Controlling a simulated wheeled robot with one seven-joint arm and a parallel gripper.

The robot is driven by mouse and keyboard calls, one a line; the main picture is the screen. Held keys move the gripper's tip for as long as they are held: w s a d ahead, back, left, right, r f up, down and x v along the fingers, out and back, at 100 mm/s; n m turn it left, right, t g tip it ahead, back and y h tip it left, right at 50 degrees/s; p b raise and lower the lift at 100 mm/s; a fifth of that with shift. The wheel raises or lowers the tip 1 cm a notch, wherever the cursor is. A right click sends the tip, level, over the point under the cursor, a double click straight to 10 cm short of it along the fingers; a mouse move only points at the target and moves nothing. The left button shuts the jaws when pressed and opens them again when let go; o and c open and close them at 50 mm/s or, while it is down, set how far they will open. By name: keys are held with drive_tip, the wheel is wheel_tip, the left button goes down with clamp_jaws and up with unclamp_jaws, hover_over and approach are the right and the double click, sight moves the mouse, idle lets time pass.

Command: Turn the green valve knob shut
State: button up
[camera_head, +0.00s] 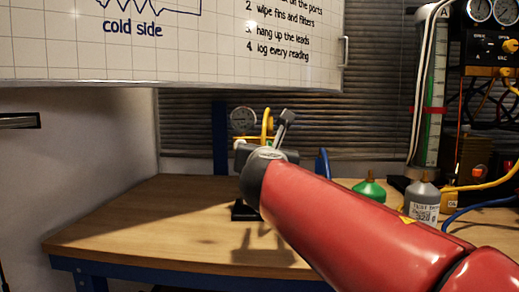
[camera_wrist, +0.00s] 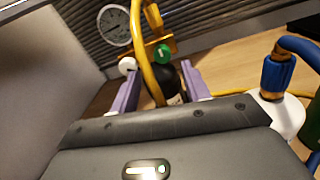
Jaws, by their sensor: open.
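The green valve knob (camera_wrist: 163,54) shows in the wrist view, on a yellow fitting just past my fingertips. The yellow hose (camera_wrist: 142,50) curves down beside it, passing between my fingers. My gripper (camera_wrist: 157,69) is open, with its two pale purple fingers spread on either side below the knob. I see no finger closed on the knob. A round white gauge (camera_wrist: 115,26) is up and left of the knob. In the head view the gauge (camera_head: 243,118) and yellow hose (camera_head: 267,123) show behind my red arm; the knob is hidden there.
A blue hose with a brass fitting (camera_wrist: 278,72) stands close right of my gripper. The bench's left side is clear. A whiteboard (camera_head: 180,50) hangs above.

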drive_tip(key=w, duration=0.6)
drive_tip(key=shift+w+p, duration=0.35)
drive_tip(key=c, duration=1)
drive_tip(key=shift+f, duration=0.1)
drive_tip(key=shift+m+b, duration=4.75)
drive_tip(key=shift+m, duration=4.25)
